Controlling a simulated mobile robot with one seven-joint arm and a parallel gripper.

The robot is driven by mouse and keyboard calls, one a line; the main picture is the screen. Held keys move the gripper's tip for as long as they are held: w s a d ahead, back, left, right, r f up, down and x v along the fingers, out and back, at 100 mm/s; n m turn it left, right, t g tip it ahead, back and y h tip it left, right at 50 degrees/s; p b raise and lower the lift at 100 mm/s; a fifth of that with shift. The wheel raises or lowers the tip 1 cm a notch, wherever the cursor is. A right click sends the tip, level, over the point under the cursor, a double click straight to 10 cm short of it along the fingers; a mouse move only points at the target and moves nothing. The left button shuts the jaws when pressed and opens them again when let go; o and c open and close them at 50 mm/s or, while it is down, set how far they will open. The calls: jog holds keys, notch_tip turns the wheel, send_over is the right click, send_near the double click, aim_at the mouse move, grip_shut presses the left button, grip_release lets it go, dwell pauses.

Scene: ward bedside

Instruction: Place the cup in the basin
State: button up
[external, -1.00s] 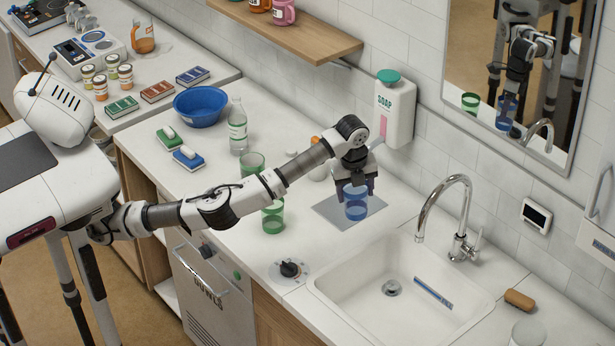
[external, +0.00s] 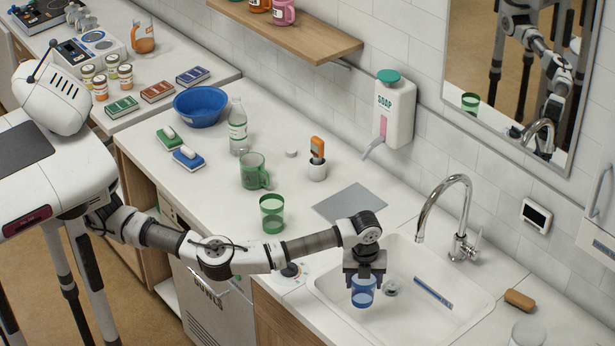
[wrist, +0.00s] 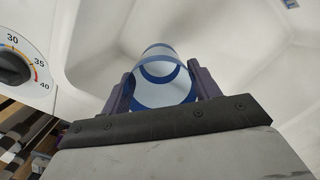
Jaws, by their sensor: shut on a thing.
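A blue cup (external: 363,291) with a pale band is held in my gripper (external: 364,278) over the left part of the white basin (external: 452,318). In the wrist view the cup (wrist: 160,78) sits between the two purple fingers of my gripper (wrist: 162,92), which are shut on it. The cup looks upright in the external view. I cannot tell whether its bottom touches the basin floor. The basin also fills much of the wrist view (wrist: 235,50). A blue bowl (external: 200,106) stands on the counter at the far left.
A chrome faucet (external: 460,215) rises behind the basin. A dial (external: 290,270) is on the counter left of it. A green glass (external: 272,214), a green mug (external: 254,171) and a grey mat (external: 349,204) are on the counter.

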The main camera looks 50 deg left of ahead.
aim_at(362, 301)
jog(key=shift+f+p, duration=0.9)
jog(key=shift+f, duration=3)
jog(key=shift+f, duration=0.1)
jog(key=shift+f, duration=0.15)
jog(key=o, duration=1)
jog(key=shift+c, duration=0.2)
jog(key=r+b, duration=0.1)
jog(key=r, duration=0.3)
jog(key=r+b, duration=0.1)
jog(key=r, duration=0.3)
jog(key=s+r+b, duration=0.1)
jog(key=r, duration=0.3)
jog(key=shift+d+r, duration=0.25)
jog(key=shift+d, duration=0.05)
